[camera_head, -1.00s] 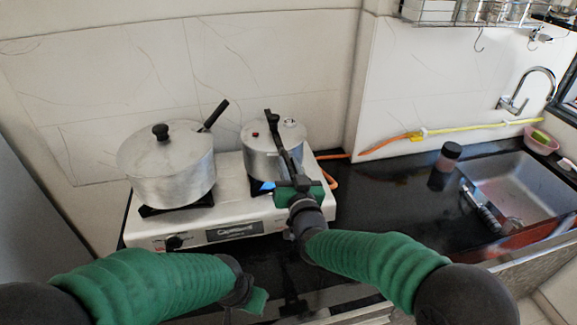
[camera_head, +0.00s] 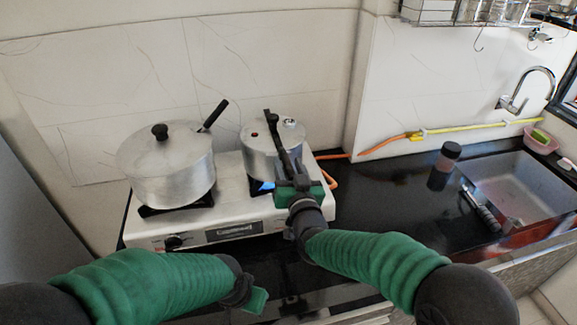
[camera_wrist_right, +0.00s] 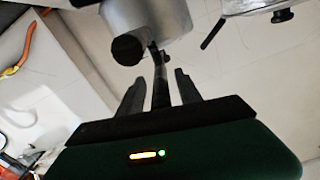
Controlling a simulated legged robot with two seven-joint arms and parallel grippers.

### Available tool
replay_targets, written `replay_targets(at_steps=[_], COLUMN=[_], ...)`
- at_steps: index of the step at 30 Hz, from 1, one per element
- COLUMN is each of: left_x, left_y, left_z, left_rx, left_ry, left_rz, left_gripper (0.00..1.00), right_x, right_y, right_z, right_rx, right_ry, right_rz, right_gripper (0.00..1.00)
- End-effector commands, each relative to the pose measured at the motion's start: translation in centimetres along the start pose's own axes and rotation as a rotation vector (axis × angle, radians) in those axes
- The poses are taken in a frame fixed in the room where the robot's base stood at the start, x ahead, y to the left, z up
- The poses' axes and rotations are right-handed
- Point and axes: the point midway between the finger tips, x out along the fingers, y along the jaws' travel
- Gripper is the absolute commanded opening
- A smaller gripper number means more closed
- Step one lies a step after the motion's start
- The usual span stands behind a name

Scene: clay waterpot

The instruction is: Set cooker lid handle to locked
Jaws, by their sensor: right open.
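The pressure cooker (camera_head: 258,162) stands on the right burner. Its lid (camera_head: 290,133) is on, and a long black lid handle (camera_head: 280,140) runs from the lid's far side toward me. My right gripper (camera_head: 292,172) is open at the near end of this handle. In the right wrist view, the handle (camera_wrist_right: 157,88) lies between the two spread fingers of the gripper (camera_wrist_right: 160,78), with gaps showing on both sides. The cooker body (camera_wrist_right: 168,14) and a round black knob-like end (camera_wrist_right: 127,48) are beyond. My left gripper (camera_head: 255,297) hangs low in front of the stove; its fingers are not clear.
A large lidded pot (camera_head: 168,178) with a black handle sits on the left burner of the white stove (camera_head: 230,215). An orange hose (camera_head: 330,170) runs behind the stove's right. A dark jar (camera_head: 445,165) and the sink (camera_head: 525,185) are to the right. The dark counter between is clear.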

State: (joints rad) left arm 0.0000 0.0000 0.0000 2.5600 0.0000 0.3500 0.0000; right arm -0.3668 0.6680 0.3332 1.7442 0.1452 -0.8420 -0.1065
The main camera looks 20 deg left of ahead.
Motion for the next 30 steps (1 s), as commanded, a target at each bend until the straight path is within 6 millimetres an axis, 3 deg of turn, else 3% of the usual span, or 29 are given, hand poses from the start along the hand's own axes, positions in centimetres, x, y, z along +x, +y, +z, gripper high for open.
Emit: replay_targets(at_steps=[5,8,21,25,30], left_x=[0.1,0.5,2.2,2.4,2.4], left_y=[0.0,0.0,0.0,0.0,0.0], left_z=[0.0,0.1,0.5,0.6,0.6], left_rx=[0.0,0.0,0.0,0.0,0.0], left_ry=[0.0,0.0,0.0,0.0,0.0], left_rz=[0.0,0.0,0.0,0.0,0.0], left_gripper=[0.36,0.36,0.36,0.36,0.36], right_x=[-0.4,-1.8,-13.9,-15.9,-16.7], right_y=[-0.1,-0.1,0.0,0.0,0.1], right_z=[0.0,0.1,0.2,0.2,0.2], right_rx=[0.0,-0.001,-0.002,-0.001,0.0], right_ry=[0.0,-0.001,-0.001,0.0,-0.002], right_rz=[-0.001,-0.002,-0.001,-0.001,0.001], right_gripper=[0.41,0.41,0.41,0.41,0.41])
